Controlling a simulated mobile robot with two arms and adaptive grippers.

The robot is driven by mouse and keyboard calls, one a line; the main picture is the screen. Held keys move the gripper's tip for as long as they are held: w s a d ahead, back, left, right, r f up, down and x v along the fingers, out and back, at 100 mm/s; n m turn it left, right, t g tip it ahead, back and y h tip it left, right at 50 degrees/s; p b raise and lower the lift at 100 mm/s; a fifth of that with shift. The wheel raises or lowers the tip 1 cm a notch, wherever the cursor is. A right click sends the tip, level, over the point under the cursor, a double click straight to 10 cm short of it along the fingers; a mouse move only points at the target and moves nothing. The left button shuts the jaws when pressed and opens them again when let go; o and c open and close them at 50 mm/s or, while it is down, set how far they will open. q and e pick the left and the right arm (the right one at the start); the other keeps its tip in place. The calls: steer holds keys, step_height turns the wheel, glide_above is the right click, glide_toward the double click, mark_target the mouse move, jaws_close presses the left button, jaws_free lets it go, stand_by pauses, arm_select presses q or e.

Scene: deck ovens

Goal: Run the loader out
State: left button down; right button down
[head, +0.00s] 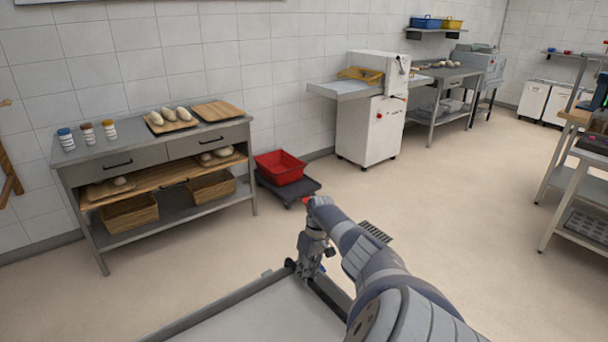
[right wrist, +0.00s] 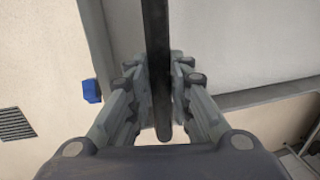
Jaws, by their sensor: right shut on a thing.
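The loader (head: 250,318) lies at the bottom of the head view, a pale flat bed with a grey metal edge. Its near part is cut off by the frame. A dark bar (head: 332,296) runs along its front end. My right gripper (head: 307,268) is at this bar. In the right wrist view my right gripper (right wrist: 160,100) is shut on the dark bar (right wrist: 158,35), which passes between its fingers. The loader's pale bed (right wrist: 245,45) shows beside it, with a blue piece (right wrist: 91,91) on the other side. My left gripper is out of view.
A work table (head: 105,150) with loaves and jars stands at the left. A red crate (head: 280,167) sits on a dark dolly (head: 300,188) beside it. A white machine (head: 368,130) stands farther back. Open floor (head: 450,210) lies to the right, with a floor grate (head: 376,231).

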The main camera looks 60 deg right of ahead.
steer(key=shift+s+d+r, duration=0.15)
steer(key=shift+s+d, duration=0.05)
steer(key=shift+d, duration=0.1)
steer(key=c, duration=1.6)
jaws_free()
steer(key=shift+o, duration=0.7)
steer(key=shift+d, duration=0.1)
step_height(320, 180, up, 12)
steer(key=s+d, duration=0.1)
steer(key=d, duration=0.1)
steer(key=shift+f, duration=0.25)
steer(key=shift+s+f, duration=0.1)
steer(key=shift+s, duration=0.05)
